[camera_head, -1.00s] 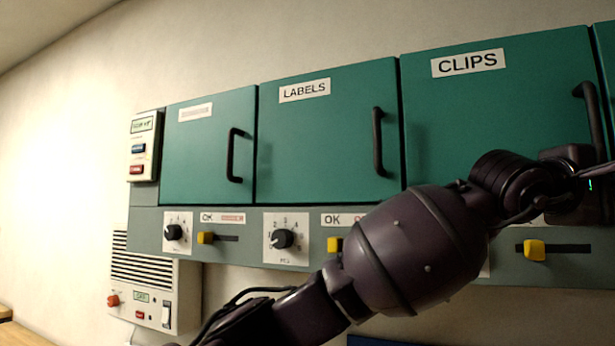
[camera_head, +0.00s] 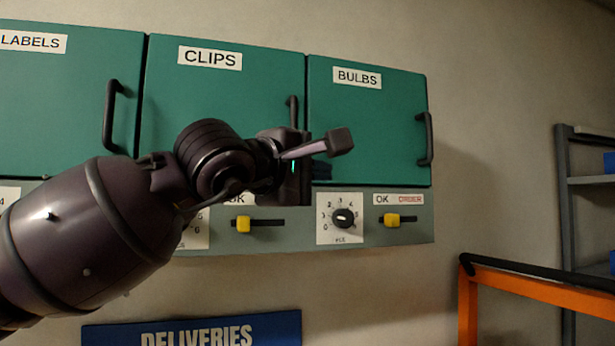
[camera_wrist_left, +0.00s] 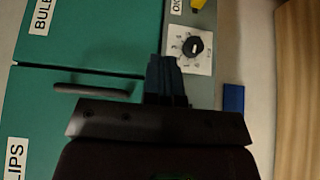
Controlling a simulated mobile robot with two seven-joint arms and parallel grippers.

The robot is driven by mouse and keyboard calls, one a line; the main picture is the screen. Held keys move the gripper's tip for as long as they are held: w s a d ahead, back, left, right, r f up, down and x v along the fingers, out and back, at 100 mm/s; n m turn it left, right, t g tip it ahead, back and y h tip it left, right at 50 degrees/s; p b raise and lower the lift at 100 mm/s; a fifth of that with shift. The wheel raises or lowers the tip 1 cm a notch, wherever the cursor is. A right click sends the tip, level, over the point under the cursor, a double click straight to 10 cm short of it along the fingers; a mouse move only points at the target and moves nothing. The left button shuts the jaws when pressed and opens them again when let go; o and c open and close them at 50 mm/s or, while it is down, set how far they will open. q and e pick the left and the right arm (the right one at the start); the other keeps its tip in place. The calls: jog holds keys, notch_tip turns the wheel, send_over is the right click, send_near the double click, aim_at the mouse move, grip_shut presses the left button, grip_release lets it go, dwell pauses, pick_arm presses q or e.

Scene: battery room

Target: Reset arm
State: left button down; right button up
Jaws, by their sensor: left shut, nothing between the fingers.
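My left arm comes in from the left in the head view, in front of the green CLIPS door (camera_head: 220,85). My left gripper (camera_head: 322,171) is in front of the lower edge of the doors, near the CLIPS door's handle (camera_head: 293,112) and the BULBS door (camera_head: 370,120). In the left wrist view the dark fingers of the left gripper (camera_wrist_left: 166,72) are together and empty, beside a black handle (camera_wrist_left: 95,90). Whether they touch the cabinet I cannot tell. Both doors look closed. My right gripper is not in view.
Below the doors runs a grey panel with a dial (camera_head: 343,217) and yellow sliders (camera_head: 392,220). A blue DELIVERIES sign (camera_head: 190,332) is lower down. An orange frame (camera_head: 540,288) and a grey shelf rack (camera_head: 567,210) stand at the right. Bare wall lies between cabinet and rack.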

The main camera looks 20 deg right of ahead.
pick_arm(q)
jog(key=shift+s+a+r, duration=0.1)
jog(key=shift+s+r, duration=0.05)
jog(key=shift+s, duration=2.2)
